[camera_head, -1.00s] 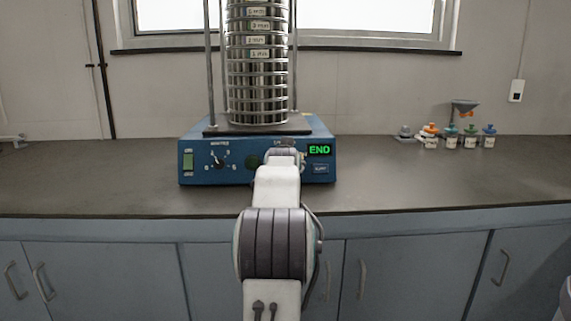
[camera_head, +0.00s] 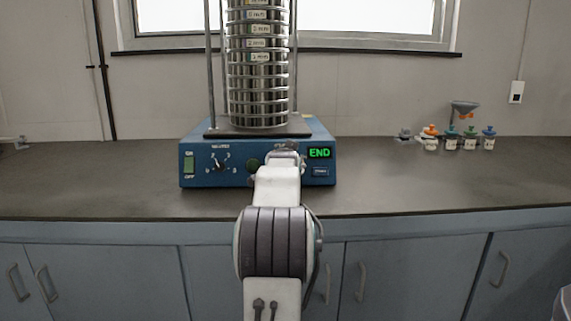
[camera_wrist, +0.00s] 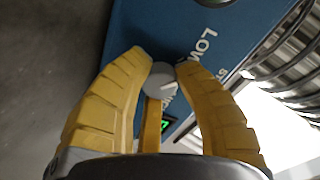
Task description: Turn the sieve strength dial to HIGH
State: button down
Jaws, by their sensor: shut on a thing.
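The blue sieve shaker (camera_head: 240,179) stands on the counter with a tall stack of metal sieves (camera_head: 258,85) on top. In the wrist view the grey strength dial (camera_wrist: 161,80) sits between my yellow fingertips on the blue panel (camera_wrist: 150,25). The word LOW (camera_wrist: 205,42) reads inverted beside it; I see no HIGH label. My gripper (camera_wrist: 163,67) is shut on the dial, one finger on each side. In the head view my gripper (camera_head: 284,149) covers the dial and most of its label.
The panel also has a minutes dial (camera_head: 220,162), a green on/off switch (camera_head: 189,164), a dark green round button (camera_head: 253,163) and a display reading END (camera_head: 319,153). Small bottles (camera_head: 470,142) stand far right. The counter (camera_head: 420,175) in front is clear.

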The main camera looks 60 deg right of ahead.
jog(key=m+p, duration=0.2)
jog(key=m, duration=0.1)
jog(key=shift+r+m, duration=0.25)
jog(key=shift+m, duration=0.05)
jog(key=m+p, duration=0.1)
jog(key=m, duration=0.3)
jog(key=shift+f+y+p, duration=0.1)
jog(key=shift+y+p, duration=0.2)
jog(key=shift+p, duration=0.05)
jog(key=shift+m, duration=0.3)
jog(key=c, duration=0.9)
grip_release()
jog(key=shift+f, duration=0.15)
jog(key=v, duration=1.2)
jog(key=shift+o, duration=0.2)
